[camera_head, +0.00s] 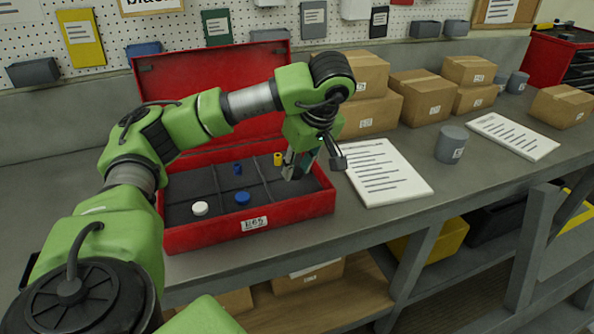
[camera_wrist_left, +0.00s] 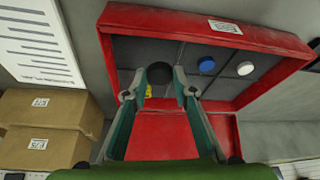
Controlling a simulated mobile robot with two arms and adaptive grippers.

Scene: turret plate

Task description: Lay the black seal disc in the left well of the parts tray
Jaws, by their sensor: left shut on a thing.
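My left gripper (camera_head: 290,176) reaches down into the right part of an open red case (camera_head: 205,237) with dark, divided wells. In the left wrist view its fingertips (camera_wrist_left: 159,84) are shut on the black seal disc (camera_wrist_left: 160,72), which sits between the tips. I cannot tell whether the disc still touches the case floor. A white disc (camera_head: 200,208) and a blue disc (camera_head: 242,198) lie in the front wells. No separate parts tray can be made out. My right gripper is not in view.
A blue peg (camera_head: 238,168) and a yellow peg (camera_head: 277,159) stand in the case's back wells. The raised red lid (camera_head: 215,75) is behind. A white text sheet (camera_head: 388,172), a grey cylinder (camera_head: 451,145) and cardboard boxes (camera_head: 425,95) are to the right.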

